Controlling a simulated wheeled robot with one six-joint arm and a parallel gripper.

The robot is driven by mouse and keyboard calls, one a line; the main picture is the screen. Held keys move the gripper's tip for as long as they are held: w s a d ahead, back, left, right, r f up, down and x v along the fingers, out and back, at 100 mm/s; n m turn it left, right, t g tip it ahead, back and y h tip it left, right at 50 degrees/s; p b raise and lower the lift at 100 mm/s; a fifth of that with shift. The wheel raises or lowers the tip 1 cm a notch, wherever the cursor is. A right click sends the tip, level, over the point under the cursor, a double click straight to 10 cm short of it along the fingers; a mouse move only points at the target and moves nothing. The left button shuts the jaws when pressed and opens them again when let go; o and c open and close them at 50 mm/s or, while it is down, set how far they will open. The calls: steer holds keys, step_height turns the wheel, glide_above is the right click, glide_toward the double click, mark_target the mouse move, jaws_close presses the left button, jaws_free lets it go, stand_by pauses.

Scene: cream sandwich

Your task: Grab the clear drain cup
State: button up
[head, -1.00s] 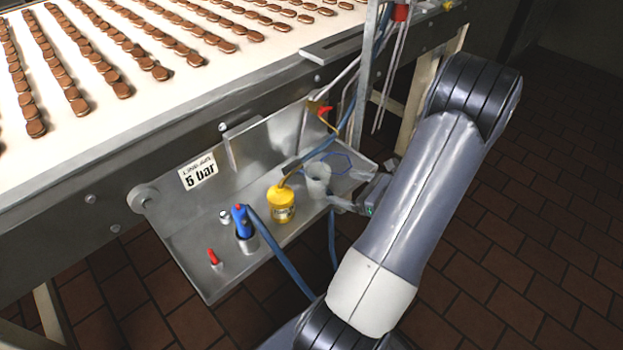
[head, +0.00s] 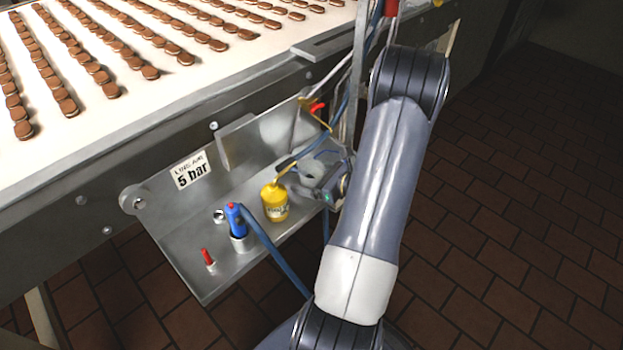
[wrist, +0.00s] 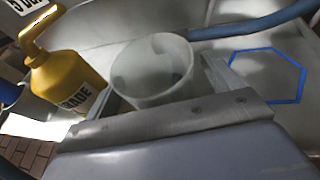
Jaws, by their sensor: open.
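The clear drain cup (wrist: 152,88) stands upright and looks pale and translucent in the wrist view. In the head view the cup (head: 309,171) is partly hidden by my gripper (head: 312,183). My gripper is open, with one finger on each side of the cup in the wrist view (wrist: 163,82). I cannot tell whether either finger touches the cup.
A yellow oil bottle (head: 275,202) stands close to the left of the cup. A blue hexagon outline (wrist: 268,75) lies to its right. A blue tool (head: 236,220), a red-topped item (head: 207,257) and a blue hose (head: 275,255) share the metal shelf (head: 197,277).

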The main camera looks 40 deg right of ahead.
steer(key=shift+c, duration=0.5)
steer(key=c, duration=1)
